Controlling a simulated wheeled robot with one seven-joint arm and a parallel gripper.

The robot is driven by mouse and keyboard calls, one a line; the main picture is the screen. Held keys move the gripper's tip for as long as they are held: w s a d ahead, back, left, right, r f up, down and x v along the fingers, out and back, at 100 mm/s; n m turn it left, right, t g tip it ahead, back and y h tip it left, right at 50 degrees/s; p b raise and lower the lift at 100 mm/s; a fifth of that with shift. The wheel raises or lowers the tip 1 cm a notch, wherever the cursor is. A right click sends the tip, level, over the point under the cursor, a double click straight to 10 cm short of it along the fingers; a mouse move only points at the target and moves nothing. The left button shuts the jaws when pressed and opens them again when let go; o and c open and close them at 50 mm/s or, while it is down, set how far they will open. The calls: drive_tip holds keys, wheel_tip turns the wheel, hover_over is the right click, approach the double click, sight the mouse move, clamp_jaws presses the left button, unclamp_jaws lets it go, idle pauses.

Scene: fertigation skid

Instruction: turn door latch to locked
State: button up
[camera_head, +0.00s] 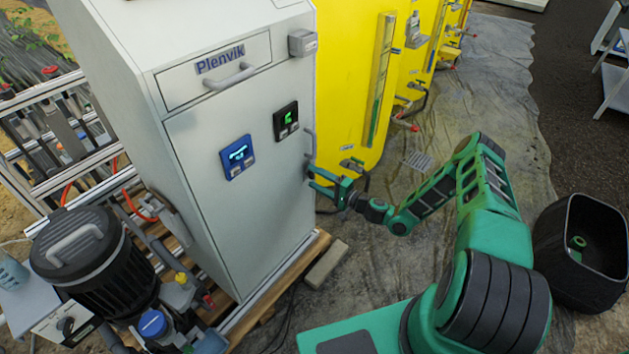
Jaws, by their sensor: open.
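The pale grey cabinet (205,195) marked Plenvik stands left of centre with its front door closed. A grey vertical door handle (310,141) sits at the door's right edge. Just below it is a small dark part (306,168) that looks like the door latch; my gripper partly covers it, and its turned position cannot be made out. My green gripper (312,179) reaches in from the right, its two fingers apart and pointing left at this spot. I cannot tell whether the fingers touch the latch.
Yellow tanks (352,80) with valves stand behind the cabinet. A dark bin (583,252) stands at right. A grey block (326,264) lies by the wooden pallet. Wrinkled sheeting covers the open floor.

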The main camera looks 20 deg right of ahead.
drive_tip(key=v, duration=1)
drive_tip(key=shift+s+d, duration=0.25)
drive_tip(key=s+d+r+n+g+h, duration=0.25)
drive_tip(key=s+r+g, duration=0.25)
drive_tip(key=s+r, duration=0.55)
drive_tip(key=s+d+r+n+g+h, duration=0.2)
drive_tip(key=s+d+r+g+h, duration=0.25)
drive_tip(key=s+r, duration=0.6)
drive_tip(key=s+d+r+n+g+h, duration=0.25)
drive_tip(key=s+r+g, duration=0.25)
drive_tip(key=s+r, duration=0.55)
drive_tip(key=s+r+m, duration=0.2)
drive_tip(key=s+r, duration=0.4)
drive_tip(key=s, duration=0.2)
drive_tip(key=shift+s+d+m+h, duration=0.4)
drive_tip(key=shift+h, duration=0.05)
